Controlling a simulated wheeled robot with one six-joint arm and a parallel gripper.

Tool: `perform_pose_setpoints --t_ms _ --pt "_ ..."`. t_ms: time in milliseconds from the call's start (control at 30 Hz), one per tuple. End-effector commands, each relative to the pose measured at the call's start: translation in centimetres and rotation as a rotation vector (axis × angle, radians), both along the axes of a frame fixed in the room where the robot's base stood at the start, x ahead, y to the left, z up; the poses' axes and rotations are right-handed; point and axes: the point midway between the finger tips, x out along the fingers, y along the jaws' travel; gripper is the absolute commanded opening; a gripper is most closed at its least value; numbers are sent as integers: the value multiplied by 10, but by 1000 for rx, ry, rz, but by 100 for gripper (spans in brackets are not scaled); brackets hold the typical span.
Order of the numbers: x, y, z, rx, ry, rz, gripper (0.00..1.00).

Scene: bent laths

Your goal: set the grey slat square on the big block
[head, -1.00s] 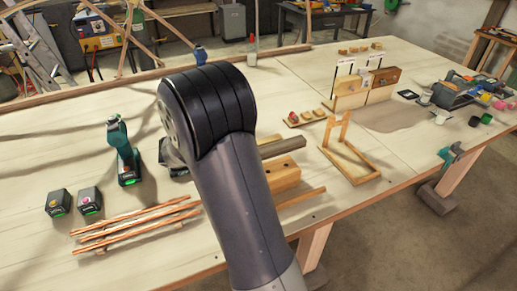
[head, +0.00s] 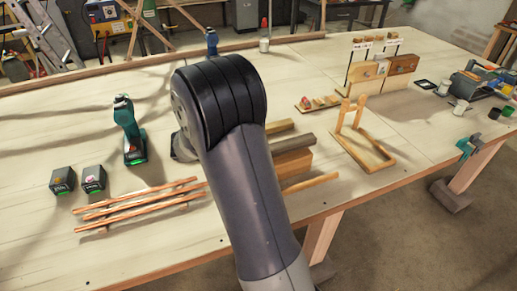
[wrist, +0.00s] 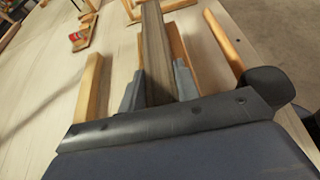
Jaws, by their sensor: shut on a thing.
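The grey slat (head: 294,145) is a long, straight-looking grey-brown strip, partly hidden by my arm in the head view. In the wrist view the grey slat (wrist: 154,45) runs away lengthwise between the fingers of my gripper (wrist: 160,88), which is shut on it. The big block (head: 293,164) is orange-brown wood on the table. In the wrist view the big block (wrist: 177,45) shows along the slat's right side, with a thin strip of brown at its left. The slat lies over the block's top, roughly along its length. I cannot tell whether they touch.
A pale lath (head: 280,126) lies behind the slat and another (head: 310,183) in front of the block. Several copper-coloured rods (head: 140,204) lie at left, near a green drill (head: 128,130). A wooden frame (head: 362,140) stands to the right. The front right tabletop is partly clear.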

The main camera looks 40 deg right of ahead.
Motion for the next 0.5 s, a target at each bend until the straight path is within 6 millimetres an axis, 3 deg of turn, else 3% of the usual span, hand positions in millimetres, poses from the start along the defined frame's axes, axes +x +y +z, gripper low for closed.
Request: perform_pose_setpoints --t_ms 500 --pt "0 0 -6 0 0 0 6"
